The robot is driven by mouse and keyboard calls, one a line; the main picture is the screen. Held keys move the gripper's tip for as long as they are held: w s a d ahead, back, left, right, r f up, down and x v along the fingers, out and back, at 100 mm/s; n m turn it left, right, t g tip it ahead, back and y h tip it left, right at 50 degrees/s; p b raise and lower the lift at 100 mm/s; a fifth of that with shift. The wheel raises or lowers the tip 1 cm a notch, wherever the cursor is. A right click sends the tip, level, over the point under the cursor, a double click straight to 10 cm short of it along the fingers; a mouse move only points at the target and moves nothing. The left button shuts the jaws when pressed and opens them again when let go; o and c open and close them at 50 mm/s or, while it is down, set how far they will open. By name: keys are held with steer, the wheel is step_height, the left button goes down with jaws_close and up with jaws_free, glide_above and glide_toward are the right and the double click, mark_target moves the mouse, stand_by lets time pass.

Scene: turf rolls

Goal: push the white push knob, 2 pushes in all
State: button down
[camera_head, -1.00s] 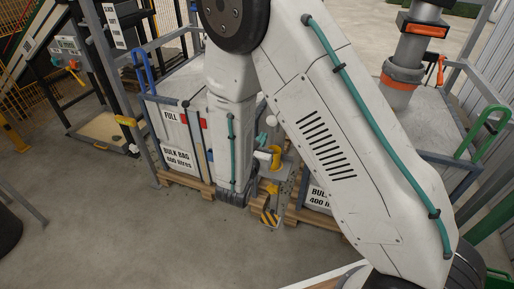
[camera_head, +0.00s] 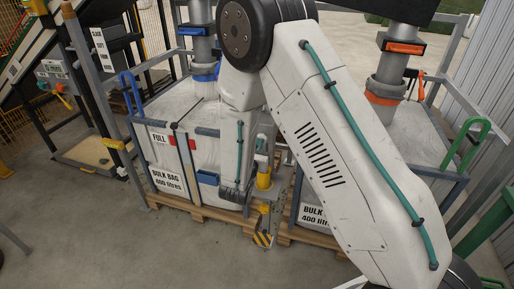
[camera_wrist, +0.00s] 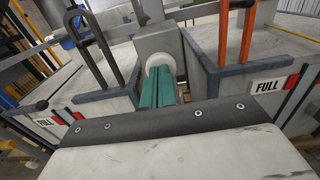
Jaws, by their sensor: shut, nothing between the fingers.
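The white push knob (camera_wrist: 160,58) is a round, pale disc on the front of a grey post (camera_wrist: 154,42) in the wrist view. My gripper (camera_wrist: 158,74) shows there as two green fingers, shut together and empty. In the head view my arm stands in front of this spot, and I cannot make out the knob or the fingers.
Bulk bags in grey frames stand on both sides of the post: a left bag (camera_head: 180,100) and a right bag (camera_head: 408,135). A black handle (camera_wrist: 93,45) and an orange handle (camera_wrist: 248,30) rise on either side. A yellow cylinder (camera_head: 263,178) stands low beside my arm.

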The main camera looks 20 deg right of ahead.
steer(key=shift+x, duration=0.8)
steer(key=shift+r, duration=0.1)
steer(key=v, duration=1.4)
steer(key=shift+s, duration=0.1)
